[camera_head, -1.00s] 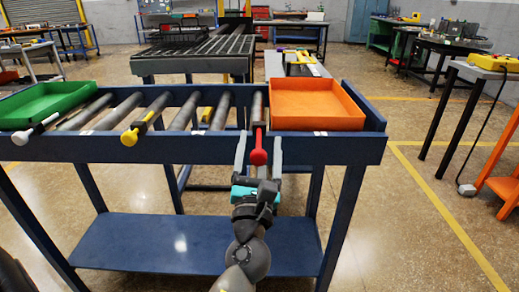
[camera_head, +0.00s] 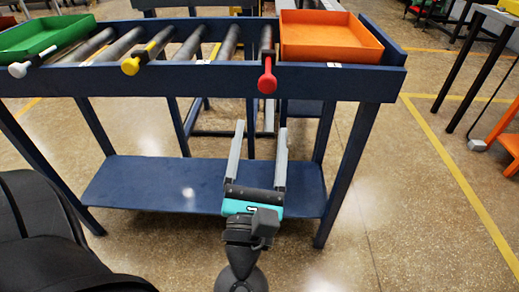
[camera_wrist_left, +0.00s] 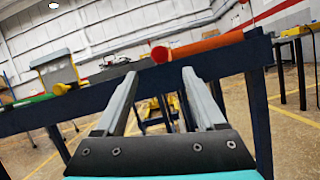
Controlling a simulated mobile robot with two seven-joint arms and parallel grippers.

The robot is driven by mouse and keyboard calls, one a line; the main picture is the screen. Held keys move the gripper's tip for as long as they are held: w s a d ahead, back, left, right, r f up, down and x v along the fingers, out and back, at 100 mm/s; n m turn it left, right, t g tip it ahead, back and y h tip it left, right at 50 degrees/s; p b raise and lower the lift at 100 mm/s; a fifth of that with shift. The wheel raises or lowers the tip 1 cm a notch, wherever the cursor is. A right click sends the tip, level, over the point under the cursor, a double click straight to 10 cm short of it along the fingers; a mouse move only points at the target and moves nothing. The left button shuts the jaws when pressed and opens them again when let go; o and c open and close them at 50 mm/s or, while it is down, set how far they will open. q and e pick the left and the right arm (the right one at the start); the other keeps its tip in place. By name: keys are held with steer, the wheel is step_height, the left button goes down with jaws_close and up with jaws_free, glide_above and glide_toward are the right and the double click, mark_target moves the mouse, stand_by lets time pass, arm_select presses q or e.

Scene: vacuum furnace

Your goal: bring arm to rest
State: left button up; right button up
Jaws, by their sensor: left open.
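My left gripper (camera_head: 258,150) is open and empty, below and in front of the blue roller table's front rail (camera_head: 200,80). Its two grey fingers point toward the table, and they also show in the left wrist view (camera_wrist_left: 160,100). The red-knobbed handle (camera_head: 267,76) hangs at the front rail, above the fingertips and apart from them. The red knob shows beyond the fingers in the left wrist view (camera_wrist_left: 160,54). My right gripper is not in view.
A green tray (camera_head: 40,38) sits at the table's left and an orange tray (camera_head: 330,38) at its right. White (camera_head: 19,69) and yellow (camera_head: 131,66) knobbed handles stick out at the front. A blue lower shelf (camera_head: 150,185) lies below.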

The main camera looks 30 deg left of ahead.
arm_select(q)
steer(key=shift+s+d+f, duration=0.2)
steer(key=shift+s+d, duration=0.05)
steer(key=shift+s, duration=0.3)
